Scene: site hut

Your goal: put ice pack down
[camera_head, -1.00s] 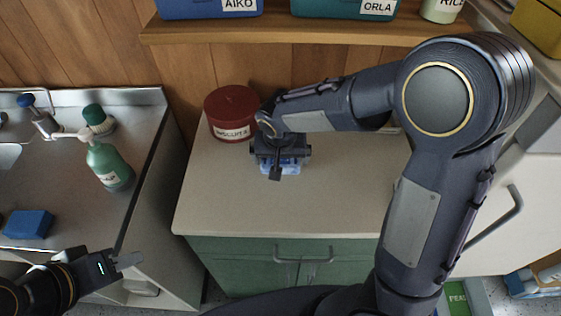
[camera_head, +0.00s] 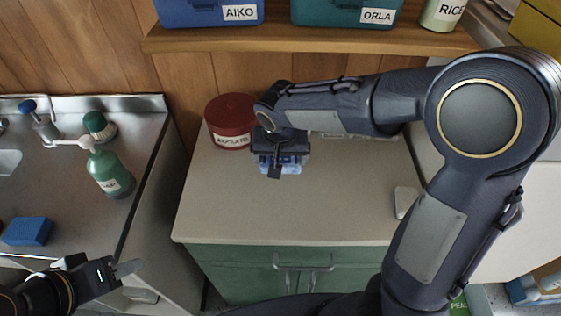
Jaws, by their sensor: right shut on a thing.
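The ice pack (camera_head: 292,168) is a small blue, partly clear thing at the back of the beige counter top (camera_head: 290,214). My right gripper (camera_head: 276,170) points down over it and is shut on it, hiding much of it. The pack is at or very close to the counter surface; I cannot tell whether it touches. My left gripper (camera_head: 127,268) is at the lower left, in front of the sink unit and away from the pack. Its fingertips are too small to tell open from shut.
A red biscuits tin (camera_head: 229,122) stands just left of my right gripper. A small white thing (camera_head: 404,201) lies at the counter's right. The counter's front and middle are clear. A shelf (camera_head: 300,40) with labelled boxes overhangs the back. A green bottle (camera_head: 109,172) stands by the sink.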

